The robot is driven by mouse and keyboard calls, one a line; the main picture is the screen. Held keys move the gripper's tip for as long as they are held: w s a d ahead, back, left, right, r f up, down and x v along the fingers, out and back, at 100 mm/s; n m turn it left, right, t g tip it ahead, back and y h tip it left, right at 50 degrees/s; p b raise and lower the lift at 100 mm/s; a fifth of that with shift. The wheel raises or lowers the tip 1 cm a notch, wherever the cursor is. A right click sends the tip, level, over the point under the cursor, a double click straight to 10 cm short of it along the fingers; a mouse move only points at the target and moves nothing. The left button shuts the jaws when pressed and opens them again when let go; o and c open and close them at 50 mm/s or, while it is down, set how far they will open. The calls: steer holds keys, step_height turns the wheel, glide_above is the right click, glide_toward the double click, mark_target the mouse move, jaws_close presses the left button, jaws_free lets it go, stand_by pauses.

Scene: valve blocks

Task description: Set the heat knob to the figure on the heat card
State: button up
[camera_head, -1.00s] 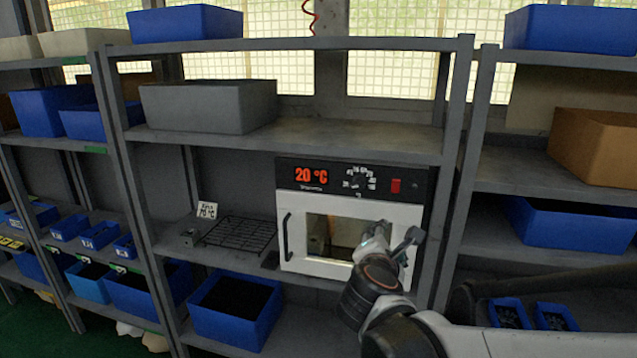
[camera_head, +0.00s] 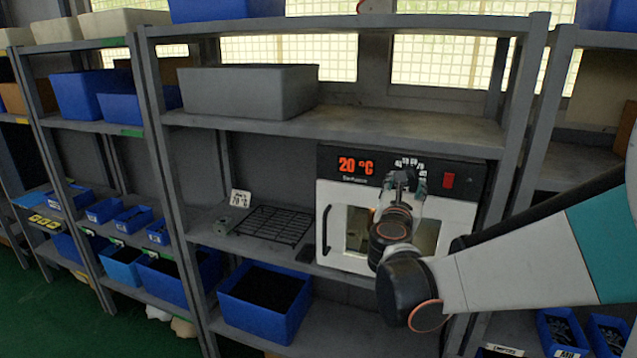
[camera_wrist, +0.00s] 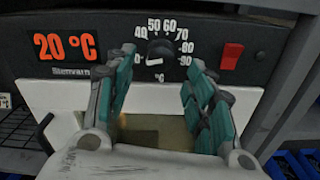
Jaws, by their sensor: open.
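The heat knob (camera_wrist: 159,50) is a dark round knob on the oven's black panel, with white figures from about 40 to 90 around it. Its exact setting is hard to make out. The heat card (camera_head: 240,199) stands on the shelf left of the oven and appears to read 70 °C. The oven (camera_head: 332,213) shows 20 °C on its red display (camera_head: 356,166). My gripper (camera_head: 404,181) is in front of the panel and hides the knob in the head view. In the wrist view my gripper (camera_wrist: 160,62) is open and empty, its fingers on either side of the knob.
A red switch (camera_wrist: 231,56) is right of the knob. The oven's door has a handle (camera_head: 325,230) at its left. A black wire rack (camera_head: 272,225) lies left of the oven. A shelf post (camera_head: 526,85) stands close on the right.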

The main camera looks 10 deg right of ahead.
mark_target(408, 177)
steer(key=x, duration=0.4)
steer(key=shift+w+d+b, duration=0.15)
steer(key=shift+b, duration=0.25)
steer(key=c, duration=1.1)
